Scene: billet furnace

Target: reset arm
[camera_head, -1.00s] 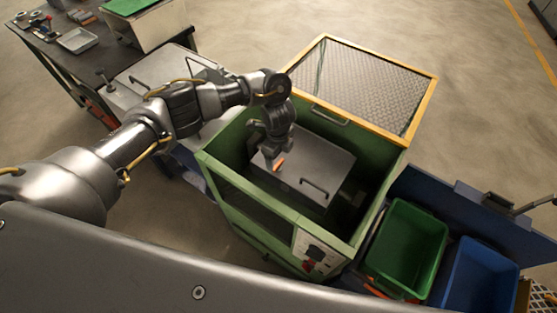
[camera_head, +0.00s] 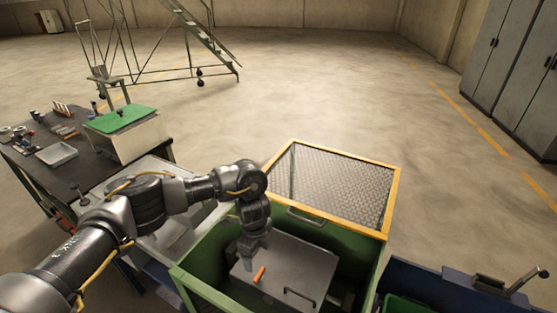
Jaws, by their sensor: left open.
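My left arm comes in from the left and ends in my left gripper (camera_head: 252,252), which points down inside the green furnace housing (camera_head: 213,290). The gripper is open, just above a grey lidded box (camera_head: 300,268) with a dark handle. A small orange billet (camera_head: 259,274) lies on the box's top, just below and right of the fingertips, apart from them. My right gripper is not in view.
The housing's mesh lid (camera_head: 335,185) with a yellow frame stands open at the back. A workbench (camera_head: 40,160) with a tray and a green-topped box (camera_head: 122,120) is at left. A blue bin unit (camera_head: 440,283) is at lower right. Open floor lies behind.

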